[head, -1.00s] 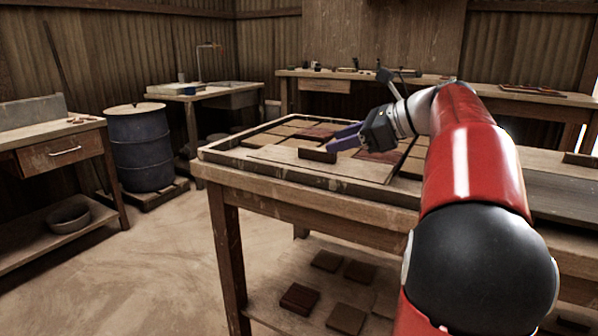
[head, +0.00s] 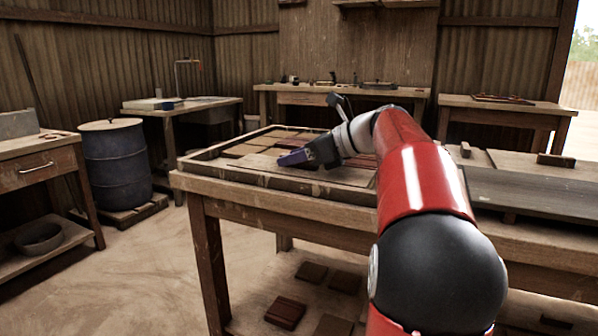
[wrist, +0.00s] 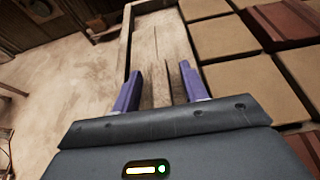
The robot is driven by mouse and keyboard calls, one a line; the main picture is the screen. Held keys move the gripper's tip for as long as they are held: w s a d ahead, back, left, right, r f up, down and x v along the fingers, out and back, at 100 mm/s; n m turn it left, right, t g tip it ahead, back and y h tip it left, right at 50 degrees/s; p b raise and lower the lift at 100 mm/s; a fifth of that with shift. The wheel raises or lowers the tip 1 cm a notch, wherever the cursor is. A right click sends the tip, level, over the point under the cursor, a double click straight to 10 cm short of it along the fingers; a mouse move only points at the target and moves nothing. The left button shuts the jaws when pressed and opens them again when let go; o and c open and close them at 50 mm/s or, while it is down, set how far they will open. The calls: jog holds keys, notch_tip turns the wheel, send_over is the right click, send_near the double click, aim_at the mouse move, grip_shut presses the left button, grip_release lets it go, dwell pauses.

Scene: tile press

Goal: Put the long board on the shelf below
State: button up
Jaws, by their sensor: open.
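A long pale board (head: 255,163) lies along the near-left side of the tile tray on the workbench. In the wrist view the pale board (wrist: 163,45) runs away from me between my fingers. My gripper (head: 293,157) is low over the board in the head view. In the wrist view my gripper (wrist: 159,72) is open, with one purple finger at each side of the board and nothing clamped. I cannot tell whether the fingers touch it. The lower shelf (head: 262,293) under the bench holds several square tiles; my arm hides its right part.
The tray rim (head: 215,172) borders several tan and dark red tiles (wrist: 230,40) right beside the board. A dark grey plank (head: 535,192) lies on the bench at right. A blue barrel (head: 115,165) stands at left. The floor (head: 145,270) left of the bench is clear.

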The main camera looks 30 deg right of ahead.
grip_shut()
jog(key=shift+r, duration=0.15)
